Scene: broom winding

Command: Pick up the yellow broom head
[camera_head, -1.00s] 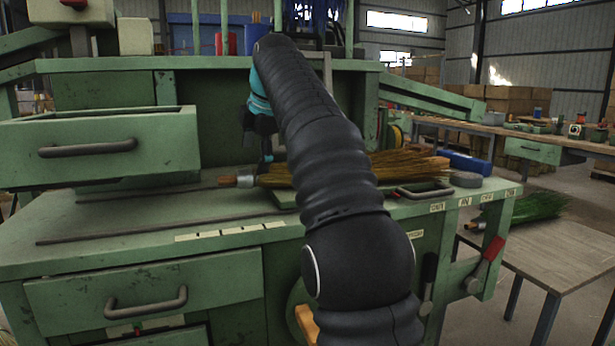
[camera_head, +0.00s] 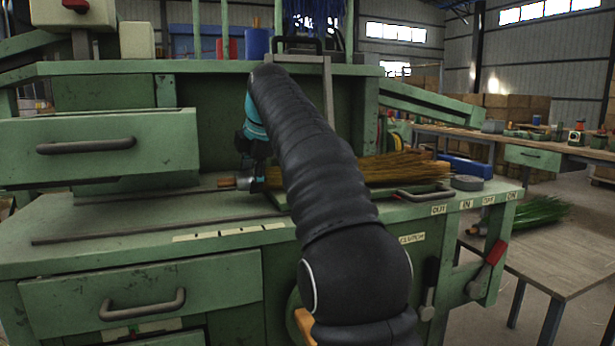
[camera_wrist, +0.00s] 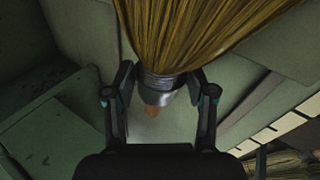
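The yellow broom head (camera_head: 395,168) lies on the green machine's worktop, its bristles to the right and its silvery collar and orange-brown tip to the left. Its bristles and collar also fill the upper middle of the wrist view (camera_wrist: 190,30). My gripper (camera_wrist: 160,84) has one finger on each side of the collar there, spread apart, with a narrow gap seeming to show beside it; firm contact cannot be made out. In the head view my gripper (camera_head: 256,175) is at the collar, and my black arm hides part of the bristles.
The green worktop (camera_head: 130,222) is mostly clear to the left, with thin rods along it. An open drawer (camera_head: 100,145) juts out at upper left. A green broom head (camera_head: 540,212) lies on a side table (camera_head: 560,262) at right. A blue object (camera_head: 465,165) lies behind the bristles.

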